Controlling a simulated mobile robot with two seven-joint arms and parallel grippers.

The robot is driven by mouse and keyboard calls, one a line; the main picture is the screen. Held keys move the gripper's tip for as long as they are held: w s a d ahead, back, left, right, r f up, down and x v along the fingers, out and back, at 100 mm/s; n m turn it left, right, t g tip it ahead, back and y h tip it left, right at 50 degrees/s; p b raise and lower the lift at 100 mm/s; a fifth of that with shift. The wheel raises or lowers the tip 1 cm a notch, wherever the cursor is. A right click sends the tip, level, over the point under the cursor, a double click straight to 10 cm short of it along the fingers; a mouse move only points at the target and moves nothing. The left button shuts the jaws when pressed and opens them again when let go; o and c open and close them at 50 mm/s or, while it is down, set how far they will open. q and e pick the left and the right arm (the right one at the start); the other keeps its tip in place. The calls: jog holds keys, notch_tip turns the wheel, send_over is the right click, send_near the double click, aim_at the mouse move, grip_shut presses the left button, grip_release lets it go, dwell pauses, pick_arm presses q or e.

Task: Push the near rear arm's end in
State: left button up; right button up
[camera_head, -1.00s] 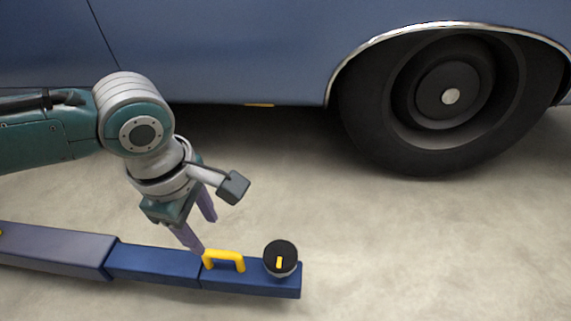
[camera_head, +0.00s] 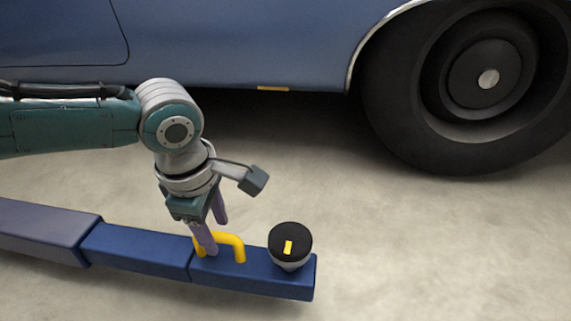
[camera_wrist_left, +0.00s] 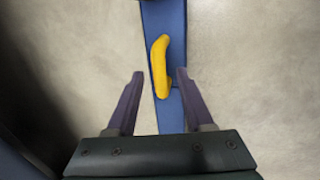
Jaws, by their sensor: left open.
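The near rear arm is a long blue beam (camera_head: 137,249) lying low across the front of the head view. Its end section (camera_head: 255,274) carries a yellow handle (camera_head: 238,246) and a round black pad (camera_head: 290,240) with a yellow mark. My left gripper (camera_head: 214,238) is open above the end section, at the handle's left part. In the wrist view the yellow handle (camera_wrist_left: 160,66) lies ahead of and between the two spread fingers of the left gripper (camera_wrist_left: 157,76). I cannot tell whether a finger touches the handle. My right gripper is not in view.
A blue car body (camera_head: 230,45) stands behind, with its dark wheel (camera_head: 455,130) at the right. A small orange strip (camera_head: 272,88) is on the sill. The pale floor (camera_head: 430,250) is clear to the right of the beam's end.

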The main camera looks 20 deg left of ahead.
pick_arm(q)
jog(key=shift+f, duration=0.35)
jog(key=shift+c, duration=0.2)
grip_shut()
dwell(1.0)
